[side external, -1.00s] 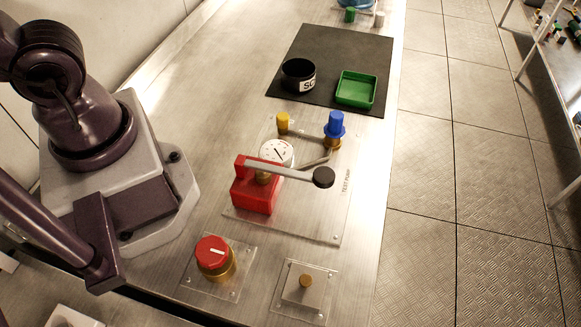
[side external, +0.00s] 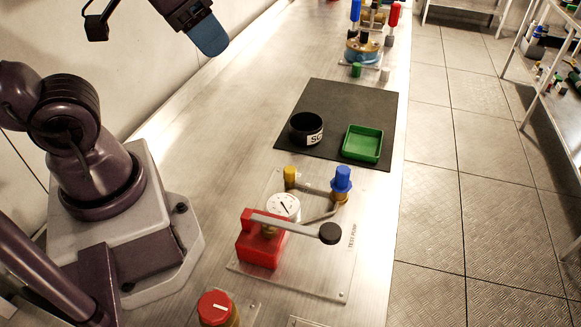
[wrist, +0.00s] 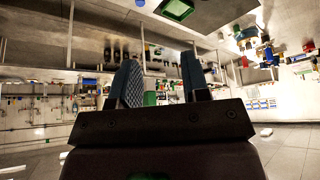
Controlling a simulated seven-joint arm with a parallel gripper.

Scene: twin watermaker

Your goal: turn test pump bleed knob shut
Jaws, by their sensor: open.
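The test pump, a red block (side external: 259,250) with a black-ended lever (side external: 290,227) and white dial gauge (side external: 284,206), is on a clear plate marked TEST PUMP in the side view. A blue knob (side external: 342,178) on a brass fitting stands at the plate's right. A smaller yellow knob (side external: 290,176) stands at its back left. No label shows which is the bleed knob. My gripper (side external: 208,38) is high at the upper left, well away from the pump, with one blue finger clear. The wrist view shows both fingers (wrist: 160,82) apart, with nothing between them.
A dark mat (side external: 345,101) behind the pump bears a black round container (side external: 304,131) and a green tray (side external: 362,144). A red-capped knob (side external: 215,307) stands in front. Coloured fittings (side external: 363,50) stand at the far end. Bench left of the mat is clear.

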